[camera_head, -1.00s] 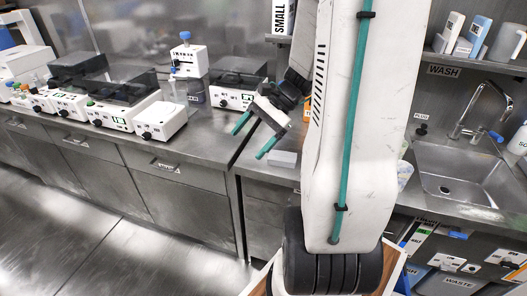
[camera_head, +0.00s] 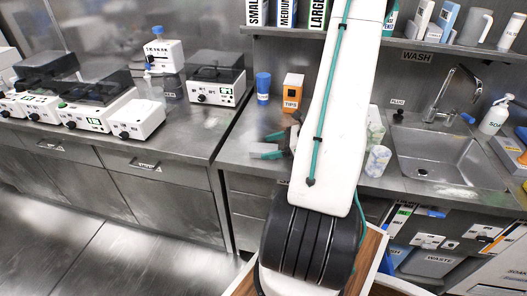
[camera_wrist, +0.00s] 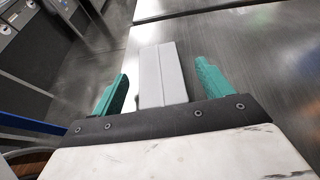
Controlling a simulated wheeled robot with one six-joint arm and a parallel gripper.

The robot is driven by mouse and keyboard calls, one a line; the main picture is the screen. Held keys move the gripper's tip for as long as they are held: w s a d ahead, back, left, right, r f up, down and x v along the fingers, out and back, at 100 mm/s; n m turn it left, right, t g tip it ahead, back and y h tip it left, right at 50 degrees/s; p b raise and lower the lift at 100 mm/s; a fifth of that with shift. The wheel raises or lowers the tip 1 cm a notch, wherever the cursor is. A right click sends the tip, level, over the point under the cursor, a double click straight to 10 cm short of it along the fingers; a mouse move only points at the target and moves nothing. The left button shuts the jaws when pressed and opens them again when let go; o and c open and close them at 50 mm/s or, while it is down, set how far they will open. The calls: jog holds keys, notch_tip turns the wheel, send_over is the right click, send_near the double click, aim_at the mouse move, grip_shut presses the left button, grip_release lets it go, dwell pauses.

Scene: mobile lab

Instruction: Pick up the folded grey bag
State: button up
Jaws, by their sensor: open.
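The folded grey bag (camera_wrist: 160,72) is a pale grey, flat, oblong piece with a crease along its length. In the wrist view it lies on the steel counter between the two teal fingers of my gripper (camera_wrist: 162,70). A gap shows on both sides of it, wider on the right, so the jaws are open and not clamped on it.
A blue cup (camera_head: 263,87) and an orange tips box (camera_head: 292,92) stand behind my gripper. White lab devices (camera_head: 137,118) line the left counter.

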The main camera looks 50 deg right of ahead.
jog(key=shift+x, duration=1.45)
jog(key=c, duration=1.1)
jog(key=shift+o, duration=0.2)
jog(key=shift+s, duration=0.1)
jog(key=shift+r, duration=0.1)
